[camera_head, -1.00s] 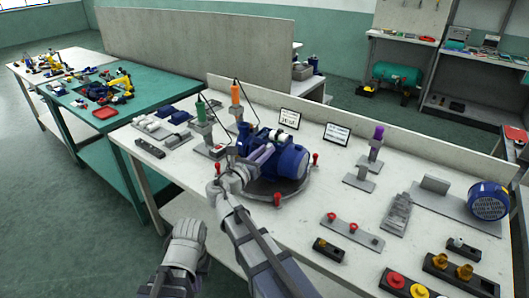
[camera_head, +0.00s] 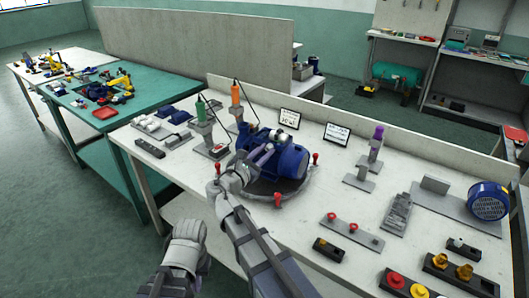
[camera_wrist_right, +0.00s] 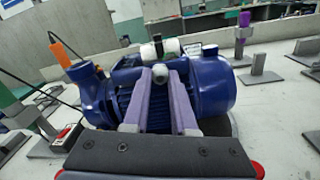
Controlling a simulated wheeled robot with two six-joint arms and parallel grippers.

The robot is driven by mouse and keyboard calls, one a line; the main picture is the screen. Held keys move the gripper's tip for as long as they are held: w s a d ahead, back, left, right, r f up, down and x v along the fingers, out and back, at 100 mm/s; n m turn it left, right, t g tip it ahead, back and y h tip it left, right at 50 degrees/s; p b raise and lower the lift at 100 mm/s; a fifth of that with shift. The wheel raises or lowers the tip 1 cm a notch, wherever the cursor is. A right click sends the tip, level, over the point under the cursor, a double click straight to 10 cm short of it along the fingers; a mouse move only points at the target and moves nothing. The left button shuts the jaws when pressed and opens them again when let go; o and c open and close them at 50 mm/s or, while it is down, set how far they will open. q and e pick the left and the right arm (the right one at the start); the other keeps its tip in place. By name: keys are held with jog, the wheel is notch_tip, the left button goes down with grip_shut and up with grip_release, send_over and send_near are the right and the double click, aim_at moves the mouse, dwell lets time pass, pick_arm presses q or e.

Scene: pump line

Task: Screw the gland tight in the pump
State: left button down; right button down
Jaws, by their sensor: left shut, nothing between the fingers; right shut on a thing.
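The blue pump (camera_head: 285,163) sits on a round grey base with red knobs on the bench, and it fills the middle of the right wrist view (camera_wrist_right: 212,85). My right gripper (camera_head: 266,149) reaches over the pump from the front. My left gripper (camera_head: 188,232) is at the lower left, in front of the bench and apart from the pump. It appears shut and empty; its fingertips are hard to make out.
An orange-handled tool (camera_head: 236,95) and a green-handled tool (camera_head: 201,108) on cords stand behind and left of the pump. Open bench surface lies right of the pump.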

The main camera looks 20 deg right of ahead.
jog(key=m, duration=0.3)
dwell(0.4)
jog(key=c, duration=0.8)
grip_release()
jog(key=shift+n, duration=1.5)
jog(key=shift+n, duration=1.8)
